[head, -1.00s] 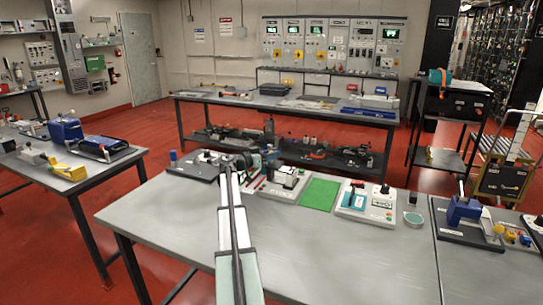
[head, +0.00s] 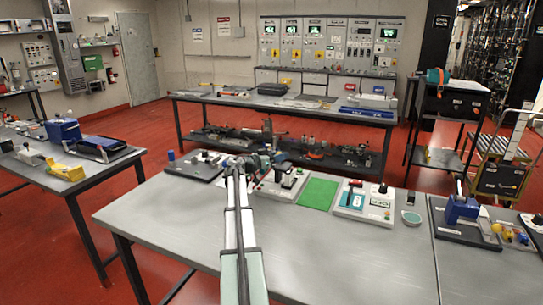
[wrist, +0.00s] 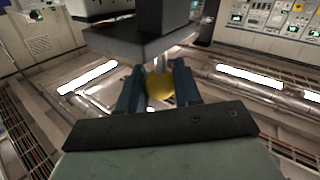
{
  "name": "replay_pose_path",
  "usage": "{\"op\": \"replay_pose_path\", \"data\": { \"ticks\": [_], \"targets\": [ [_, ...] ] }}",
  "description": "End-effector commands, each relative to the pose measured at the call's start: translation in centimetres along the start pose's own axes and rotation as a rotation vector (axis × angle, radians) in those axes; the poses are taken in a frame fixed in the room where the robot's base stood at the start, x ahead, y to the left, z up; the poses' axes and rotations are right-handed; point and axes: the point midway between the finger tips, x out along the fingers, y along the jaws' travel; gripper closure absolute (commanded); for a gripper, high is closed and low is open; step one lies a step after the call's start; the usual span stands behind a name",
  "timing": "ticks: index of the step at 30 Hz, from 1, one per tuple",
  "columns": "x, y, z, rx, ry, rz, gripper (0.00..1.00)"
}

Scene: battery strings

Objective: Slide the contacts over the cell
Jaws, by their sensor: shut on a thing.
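My gripper (wrist: 158,88) is shut on a yellow rounded knob, which shows between its two dark teal fingers in the wrist view (wrist: 160,87). A dark flat block (wrist: 150,40) with a grey post lies just beyond the fingertips. In the head view my gripper (head: 262,164) is small and partly hidden by my arm, at the far side of the near table. It is between a black-based fixture (head: 200,173) on the left and a white fixture (head: 285,184) on the right. I cannot make out the cell or the contacts.
A green mat (head: 318,193) and a white instrument box (head: 366,206) are to the right on the grey table (head: 330,250). A small round dish (head: 411,217) is beyond them. A blue fixture (head: 462,209) stands at far right. The table's front is clear.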

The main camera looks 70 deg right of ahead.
Motion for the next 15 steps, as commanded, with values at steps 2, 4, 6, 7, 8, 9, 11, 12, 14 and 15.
{"op": "replay_pose_path", "data": {
  "ticks": [2, 4, 6, 7, 8, 9, 11, 12, 14, 15],
  "targets": [
    [0.43, 1.0, 0.21, 0.0, -0.001, 0.002, 1.0],
    [0.58, 1.08, 0.22, 0.0, -0.001, 0.002, 1.0],
    [0.59, 1.05, 0.22, 0.0, -0.001, 0.003, 1.0],
    [0.6, 1.08, 0.22, 0.0, -0.001, 0.003, 1.0],
    [0.61, 1.1, 0.23, 0.0, -0.001, 0.004, 1.0],
    [0.62, 1.13, 0.24, 0.0, -0.001, 0.005, 1.0],
    [0.65, 1.17, 0.25, 0.0, -0.002, 0.006, 0.65],
    [0.65, 1.19, 0.25, 0.0, -0.002, 0.007, 0.61],
    [0.65, 1.18, 0.25, 0.0, -0.002, 0.006, 0.55],
    [0.65, 1.15, 0.24, 0.0, -0.001, 0.006, 0.51]
  ]
}}
